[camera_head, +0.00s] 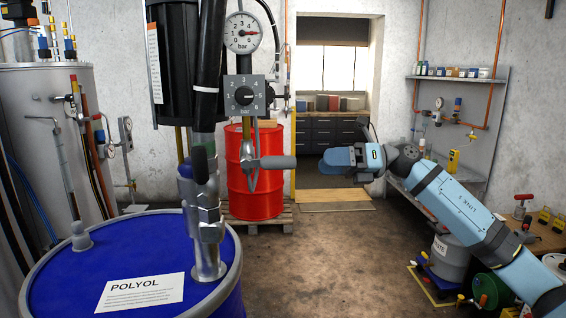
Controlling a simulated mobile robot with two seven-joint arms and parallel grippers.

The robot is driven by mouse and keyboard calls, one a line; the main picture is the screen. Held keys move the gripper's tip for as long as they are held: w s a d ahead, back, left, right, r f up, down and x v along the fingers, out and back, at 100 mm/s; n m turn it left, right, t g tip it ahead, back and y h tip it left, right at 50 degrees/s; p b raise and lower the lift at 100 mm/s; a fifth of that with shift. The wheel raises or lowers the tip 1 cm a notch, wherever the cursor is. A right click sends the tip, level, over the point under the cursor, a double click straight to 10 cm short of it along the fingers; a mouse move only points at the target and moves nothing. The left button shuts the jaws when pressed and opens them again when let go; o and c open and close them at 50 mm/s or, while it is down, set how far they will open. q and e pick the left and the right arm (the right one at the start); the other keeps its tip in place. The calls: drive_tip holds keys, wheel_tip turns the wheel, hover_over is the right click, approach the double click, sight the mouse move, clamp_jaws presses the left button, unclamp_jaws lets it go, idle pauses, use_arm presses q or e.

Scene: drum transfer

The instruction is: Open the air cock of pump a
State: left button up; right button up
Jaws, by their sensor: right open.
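A grey lever handle (278,162) sticks out level to the right from a vertical air line, below a round pressure gauge (242,32) and a regulator knob (244,96). It appears to be the air cock; no pump letter is legible. The lever lies across its line. My right gripper (328,158) comes in from the right, open and empty, with blue fingers pointing left. In the picture it is a short gap to the right of the handle; the depth between them is unclear. A black pump (180,75) stands behind the metal pipe on the left. My left gripper is out of view.
A blue drum (60,285) labelled POLYOL stands in front left, with a metal pipe (209,235) rising from its lid. A red drum (262,195) stands on a pallet behind the lever. A shelf (455,78) and bench are at right. The middle floor is clear.

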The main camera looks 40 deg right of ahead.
sight(286, 162)
drive_tip(key=p+x, duration=0.2)
drive_tip(key=x, duration=0.7)
drive_tip(key=shift+w+a+r+p, duration=0.1)
drive_tip(key=shift+a+p, duration=0.15)
drive_tip(key=shift+p, duration=0.05)
drive_tip(key=shift+w+a, duration=0.25)
drive_tip(key=shift+a, duration=0.15)
